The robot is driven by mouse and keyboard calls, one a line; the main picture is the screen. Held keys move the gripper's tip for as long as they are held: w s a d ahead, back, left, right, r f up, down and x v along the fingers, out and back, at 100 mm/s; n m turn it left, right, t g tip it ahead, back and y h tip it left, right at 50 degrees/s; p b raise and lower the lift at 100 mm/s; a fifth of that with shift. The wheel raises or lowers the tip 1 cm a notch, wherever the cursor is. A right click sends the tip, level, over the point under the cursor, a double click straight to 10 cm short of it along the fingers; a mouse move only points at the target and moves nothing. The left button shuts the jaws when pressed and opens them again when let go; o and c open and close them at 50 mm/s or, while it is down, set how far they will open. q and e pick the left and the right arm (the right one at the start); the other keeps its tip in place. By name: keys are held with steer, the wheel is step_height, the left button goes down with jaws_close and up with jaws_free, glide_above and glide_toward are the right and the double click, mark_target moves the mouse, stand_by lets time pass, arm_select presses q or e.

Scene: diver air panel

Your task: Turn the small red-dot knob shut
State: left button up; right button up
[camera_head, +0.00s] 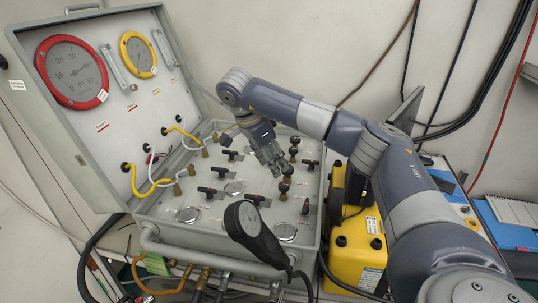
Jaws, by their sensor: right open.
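The open air panel case (146,217) stands in front of me, its panel carrying black T-handles, gauges and a column of small dark round knobs on the right side. One dark knob (284,188) stands just below my gripper's fingertips, and another dark knob (293,154) stands just right of the gripper. I cannot make out a red dot on any knob at this size. My right gripper (277,168) reaches in from the right, points down over the panel, and is open and empty. Whether it touches a knob is unclear. My left gripper is not in view.
The raised lid holds a red-rimmed gauge (72,72) and a yellow-rimmed gauge (139,55). Yellow and white hoses (134,180) run from the lid to the panel. A black round-headed device (246,217) rises at the front edge. A yellow case (356,250) stands right of the panel.

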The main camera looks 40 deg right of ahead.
steer(key=shift+v, duration=1.1)
